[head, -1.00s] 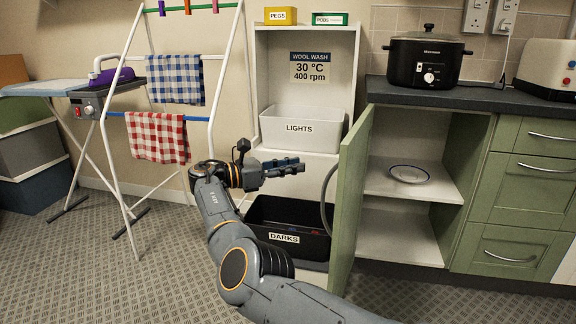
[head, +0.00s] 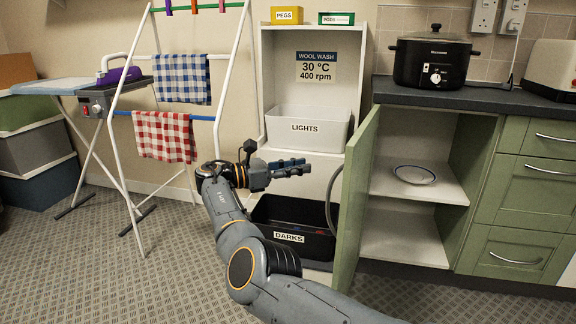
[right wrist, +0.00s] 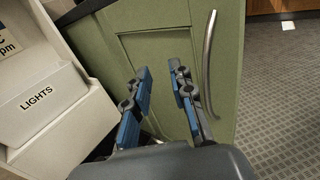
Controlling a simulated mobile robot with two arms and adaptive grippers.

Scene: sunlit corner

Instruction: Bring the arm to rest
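My right arm reaches in from the bottom of the head view. Its gripper (head: 292,167) is in front of the white shelf unit, above the DARKS bin and left of the open green cabinet door. In the right wrist view the gripper (right wrist: 160,95) has its two blue-padded fingers apart with nothing between them. The green cabinet door (right wrist: 150,50) and its curved metal handle (right wrist: 209,65) are beyond the fingers; the fingers look clear of the handle, though the exact distance is hard to tell. My left gripper is not in view.
The open green door (head: 355,200) stands out beside my right arm. A plate (head: 414,175) lies on the cabinet's shelf. The LIGHTS bin (head: 307,128) and DARKS bin (head: 290,237) are in the shelf unit. A drying rack (head: 128,180) stands left; floor is open at lower left.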

